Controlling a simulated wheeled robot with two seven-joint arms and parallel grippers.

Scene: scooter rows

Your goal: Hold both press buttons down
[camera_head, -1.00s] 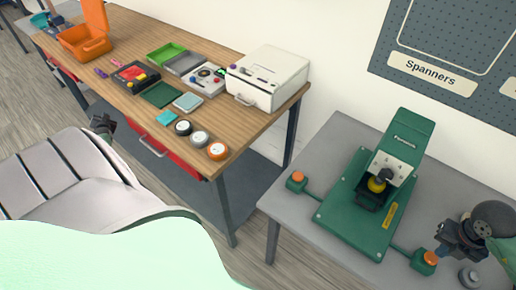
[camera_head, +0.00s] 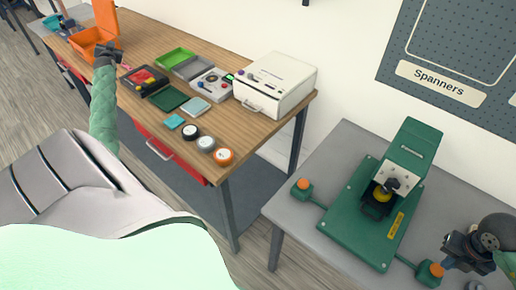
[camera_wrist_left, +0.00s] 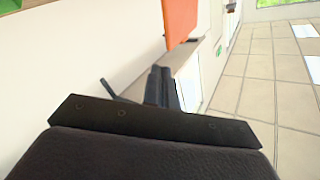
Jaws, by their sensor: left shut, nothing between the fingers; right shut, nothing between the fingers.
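The green press (camera_head: 365,215) stands on the grey table, with a yellow part (camera_head: 382,195) under its head. One orange press button (camera_head: 303,184) on a green box is left of the press, with nothing on it. The other orange button (camera_head: 437,270) is at the front right. My right gripper (camera_head: 447,264) is shut, with its tips at the right button; I cannot tell whether they press it. My left gripper (camera_head: 106,54) is shut and empty, far from the press, by the orange bin on the wooden bench. Its fingers show in the left wrist view (camera_wrist_left: 160,88).
The wooden bench (camera_head: 235,150) carries an orange bin (camera_head: 86,42), trays, several round tins and a white machine (camera_head: 276,84). A gap of floor separates it from the grey table (camera_head: 285,208). A small grey knob (camera_head: 473,286) sits near my right gripper.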

